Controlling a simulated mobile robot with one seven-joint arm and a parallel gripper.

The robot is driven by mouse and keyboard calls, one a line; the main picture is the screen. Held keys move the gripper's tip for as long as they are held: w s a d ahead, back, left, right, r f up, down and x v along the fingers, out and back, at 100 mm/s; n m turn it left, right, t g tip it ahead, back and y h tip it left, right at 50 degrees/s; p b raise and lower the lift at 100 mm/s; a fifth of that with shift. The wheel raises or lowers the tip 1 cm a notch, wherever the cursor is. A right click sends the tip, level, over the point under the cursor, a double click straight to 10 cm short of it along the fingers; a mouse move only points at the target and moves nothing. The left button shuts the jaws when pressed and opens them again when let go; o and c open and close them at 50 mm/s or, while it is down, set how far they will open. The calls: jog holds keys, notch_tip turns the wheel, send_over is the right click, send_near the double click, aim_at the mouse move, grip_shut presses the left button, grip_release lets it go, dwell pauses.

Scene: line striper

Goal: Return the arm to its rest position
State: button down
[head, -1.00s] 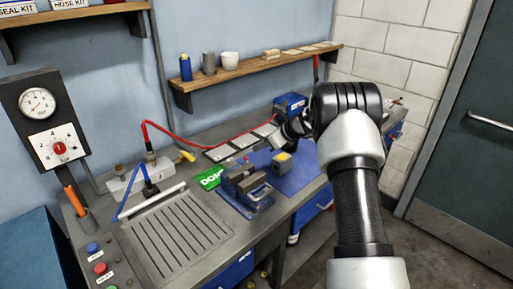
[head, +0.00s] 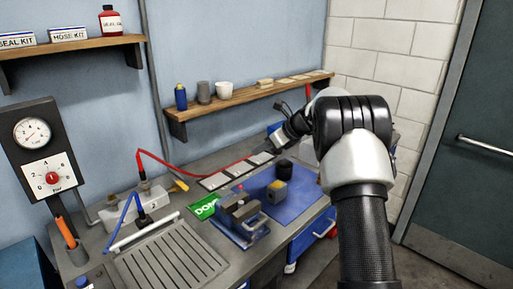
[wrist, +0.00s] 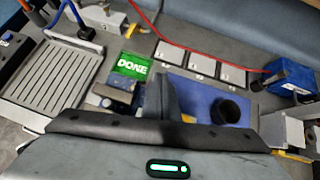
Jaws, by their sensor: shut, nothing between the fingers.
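My arm (head: 355,145) rises bent at the right of the head view, its forearm reaching back over the bench. My gripper (wrist: 163,98) shows in the wrist view as grey fingers closed together, with nothing held. It is above the bench, in front of the vise and the blue mat (head: 300,203). In the head view the wrist (head: 292,128) is above the far part of the mat, and the fingertips are not clear. The vise (head: 240,215) and a black cup (head: 284,168) stand below, apart from the arm.
A block with a yellow face (head: 277,190) stands on the mat by the green DONE card (head: 205,207). A red hose (head: 165,160) runs along the bench back. A wooden shelf (head: 255,97) juts from the wall behind. Open floor and a door (head: 470,150) are at right.

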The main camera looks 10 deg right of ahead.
jog(key=s+a+r+n+h, duration=0.1)
jog(key=s+r+n, duration=0.3)
jog(key=s, duration=0.4)
jog(key=s+a+r+n+g+h, duration=0.1)
jog(key=s+r+n, duration=0.4)
jog(key=s, duration=0.3)
jog(key=s+a+r+n+h, duration=0.1)
jog(key=s+r+n, duration=0.3)
jog(key=s, duration=0.5)
jog(key=s+d+f+n+h, duration=0.1)
jog(key=s+f+n+h, duration=0.1)
jog(key=s+n, duration=0.4)
jog(key=s+d+f+n+h, duration=0.2)
jog(key=s+n, duration=0.5)
jog(key=s, duration=1)
jog(key=shift+s+d+f, duration=0.15)
jog(key=shift+d, duration=0.05)
